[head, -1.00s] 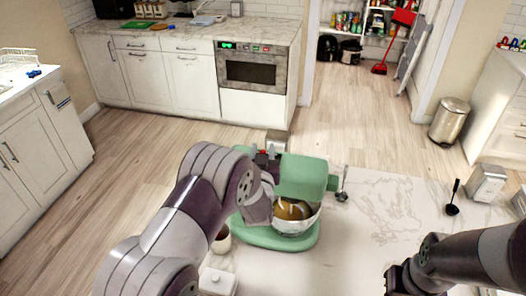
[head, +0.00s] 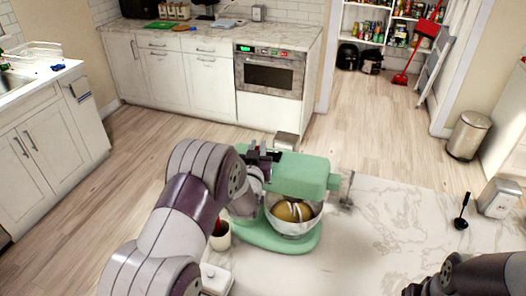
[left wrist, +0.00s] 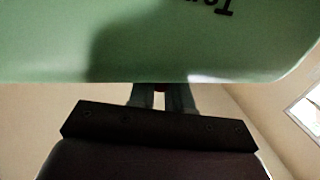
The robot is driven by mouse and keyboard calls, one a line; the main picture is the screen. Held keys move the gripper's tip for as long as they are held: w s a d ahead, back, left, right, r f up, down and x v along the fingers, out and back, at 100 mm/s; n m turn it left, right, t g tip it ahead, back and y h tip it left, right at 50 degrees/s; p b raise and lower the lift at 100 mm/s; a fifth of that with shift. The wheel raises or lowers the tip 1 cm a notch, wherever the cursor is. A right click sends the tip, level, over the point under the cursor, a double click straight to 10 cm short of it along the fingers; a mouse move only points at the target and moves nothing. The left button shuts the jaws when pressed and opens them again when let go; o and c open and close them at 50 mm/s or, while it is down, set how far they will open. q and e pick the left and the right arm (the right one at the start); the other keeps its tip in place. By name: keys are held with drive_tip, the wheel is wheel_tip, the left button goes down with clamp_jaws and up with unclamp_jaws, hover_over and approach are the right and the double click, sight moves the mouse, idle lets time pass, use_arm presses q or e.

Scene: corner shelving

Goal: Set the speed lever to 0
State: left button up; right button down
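The green stand mixer (head: 300,176) stands on the marble counter, its metal bowl (head: 292,226) holding yellowish contents. The speed lever cannot be made out clearly. My left gripper (head: 264,156) is at the far side of the mixer head, towards its left end, partly hidden by my arm. In the left wrist view the mixer's green body (left wrist: 190,40) fills the top. The left fingers (left wrist: 160,98) point to its lower edge with a narrow gap between them. A small red spot shows at their tips; contact is unclear. My right gripper (head: 410,290) is cut off at the bottom edge.
A cup (head: 220,236) and a white lidded dish (head: 215,278) stand left of the mixer. A black ladle (head: 462,212) and a metal toaster-like box (head: 498,197) are at the right. The counter between the mixer and ladle is mostly clear.

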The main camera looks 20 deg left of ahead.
use_arm(q)
drive_tip(key=o, duration=0.3)
drive_tip(key=shift+o, duration=0.2)
drive_tip(key=shift+d, duration=0.3)
use_arm(e)
drive_tip(key=shift+d, duration=0.25)
use_arm(q)
drive_tip(key=shift+a+f, duration=0.1)
use_arm(e)
drive_tip(key=shift+a, duration=0.1)
use_arm(q)
drive_tip(key=shift+s+f, duration=0.1)
